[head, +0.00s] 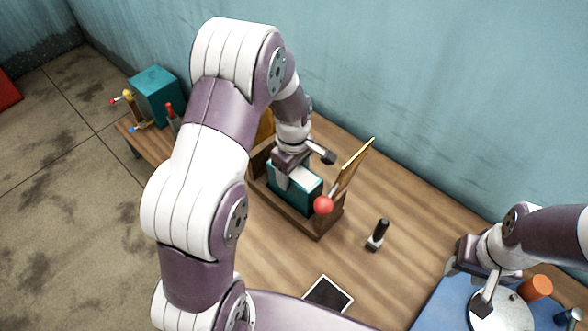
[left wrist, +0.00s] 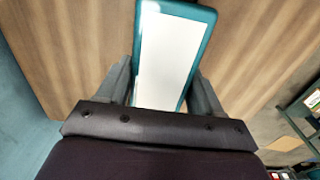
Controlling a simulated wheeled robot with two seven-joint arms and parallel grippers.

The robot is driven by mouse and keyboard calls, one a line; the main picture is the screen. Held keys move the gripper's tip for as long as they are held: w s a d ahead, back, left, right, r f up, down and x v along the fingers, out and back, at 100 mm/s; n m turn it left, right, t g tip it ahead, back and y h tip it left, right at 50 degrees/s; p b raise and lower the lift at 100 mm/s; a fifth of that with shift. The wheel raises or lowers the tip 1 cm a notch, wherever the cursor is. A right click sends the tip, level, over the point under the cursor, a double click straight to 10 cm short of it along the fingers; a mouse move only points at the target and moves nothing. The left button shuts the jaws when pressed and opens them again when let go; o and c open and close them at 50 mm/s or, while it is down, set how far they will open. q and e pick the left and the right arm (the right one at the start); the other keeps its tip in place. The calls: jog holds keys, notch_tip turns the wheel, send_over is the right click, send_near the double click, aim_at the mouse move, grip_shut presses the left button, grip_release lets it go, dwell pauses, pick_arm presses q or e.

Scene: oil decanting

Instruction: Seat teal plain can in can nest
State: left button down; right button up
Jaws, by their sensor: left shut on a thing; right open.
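The teal can (head: 293,193), a box shape with a white top, is between the fingers of my left gripper (head: 298,176). The left wrist view shows its white top and teal rim (left wrist: 167,55) between both fingers (left wrist: 163,88). In the head view the can is within the wooden walls of an open holder (head: 318,232), which looks like the can nest. Whether its base rests on the holder's floor is hidden. My right gripper (head: 488,288) is open above a silver disc at the lower right.
A second teal box (head: 153,93) stands at the far left beside small tools. A thin board (head: 358,160) and a red ball (head: 323,205) are at the holder's right side.

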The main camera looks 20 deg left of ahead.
pick_arm(q)
jog(key=shift+c, duration=0.8)
grip_release()
jog(key=shift+f, duration=0.1)
notch_tip(320, 180, up, 12)
jog(key=b, duration=0.1)
jog(key=shift+s+r, duration=0.15)
jog(key=shift+r, duration=0.05)
